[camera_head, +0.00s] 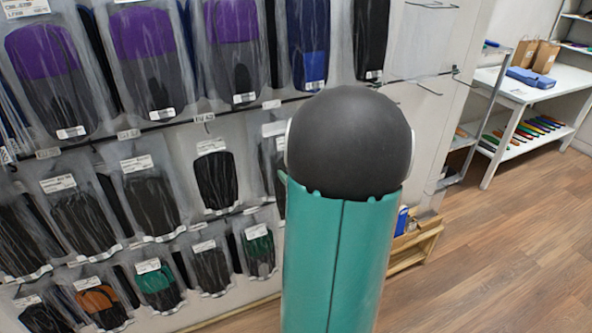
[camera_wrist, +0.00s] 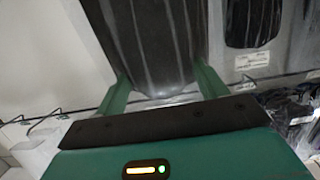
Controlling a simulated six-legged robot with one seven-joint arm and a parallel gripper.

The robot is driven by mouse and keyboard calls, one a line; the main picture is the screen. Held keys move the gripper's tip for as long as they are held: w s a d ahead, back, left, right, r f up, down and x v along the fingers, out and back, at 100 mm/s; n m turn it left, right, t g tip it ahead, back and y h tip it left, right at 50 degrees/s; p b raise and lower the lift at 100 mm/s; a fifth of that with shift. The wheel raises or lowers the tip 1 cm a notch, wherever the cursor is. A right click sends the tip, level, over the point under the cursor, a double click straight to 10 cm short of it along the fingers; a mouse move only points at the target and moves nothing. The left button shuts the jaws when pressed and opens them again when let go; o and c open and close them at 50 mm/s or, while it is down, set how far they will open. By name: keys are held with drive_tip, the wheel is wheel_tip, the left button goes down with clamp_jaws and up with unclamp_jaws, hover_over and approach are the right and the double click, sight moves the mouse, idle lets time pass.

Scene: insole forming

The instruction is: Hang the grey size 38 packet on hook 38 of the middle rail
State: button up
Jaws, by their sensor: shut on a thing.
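My gripper (camera_wrist: 165,88) shows in the wrist view with its two green fingers at either side of the lower end of a dark grey packet (camera_wrist: 158,45). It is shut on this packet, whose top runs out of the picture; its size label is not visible. In the head view my arm hides the gripper. The middle rail (camera_head: 180,122) crosses the wall display, with small tags along it and several dark packets hanging below. I cannot read a 38 on any tag, and hook 38 cannot be made out.
A smaller dark packet (camera_head: 217,180) hangs in the middle row; purple-and-grey packets (camera_head: 145,60) hang above. A lower row includes an orange-and-black packet (camera_head: 102,302). Bare hooks (camera_head: 430,88) stick out at the upper right. A white table (camera_head: 500,88) stands beyond open wooden floor.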

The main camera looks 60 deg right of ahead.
drive_tip(key=shift+x, duration=1)
drive_tip(key=x, duration=0.8)
drive_tip(key=shift+w+r, duration=0.25)
drive_tip(key=shift+r, duration=0.1)
drive_tip(key=shift+d, duration=0.1)
idle(0.4)
drive_tip(key=o, duration=1.4)
drive_tip(key=v, duration=1.3)
drive_tip(key=shift+s+a, duration=0.2)
drive_tip(key=shift+s, duration=0.15)
drive_tip(key=shift+r, duration=0.1)
